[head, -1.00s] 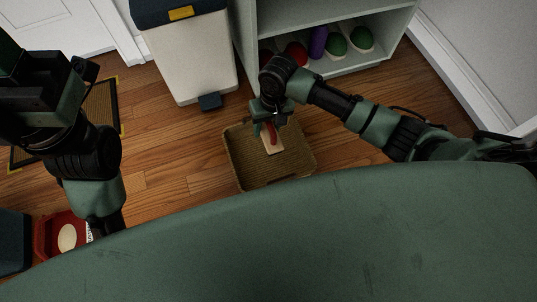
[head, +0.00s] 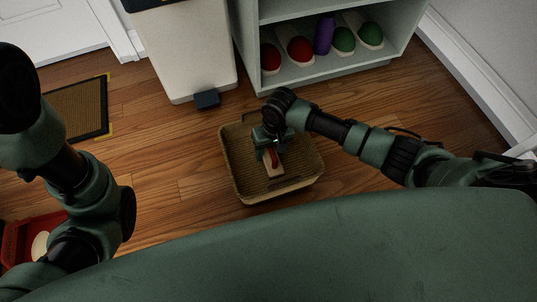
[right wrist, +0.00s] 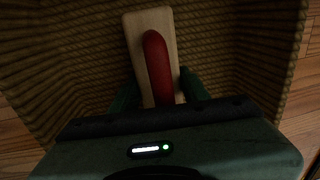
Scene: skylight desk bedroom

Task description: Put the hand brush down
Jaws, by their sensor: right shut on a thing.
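The hand brush has a red handle and a pale wooden block; it shows in the head view (head: 273,163) and in the right wrist view (right wrist: 157,62). My right gripper (head: 270,144) is shut on the brush by its handle. The brush is within the walls of a brown woven basket (head: 229,160) on the floor. The basket's ribbed walls surround it in the right wrist view (right wrist: 265,60). I cannot tell whether the brush touches the basket's bottom. My left arm is at the left of the head view; its gripper is out of sight.
A white pedal bin (head: 185,55) and a pale shelf unit (head: 300,80) with several red, green and purple items stand behind the basket. A brown mat (head: 78,108) and a red container (head: 20,243) are at left. Wood floor around the basket is clear.

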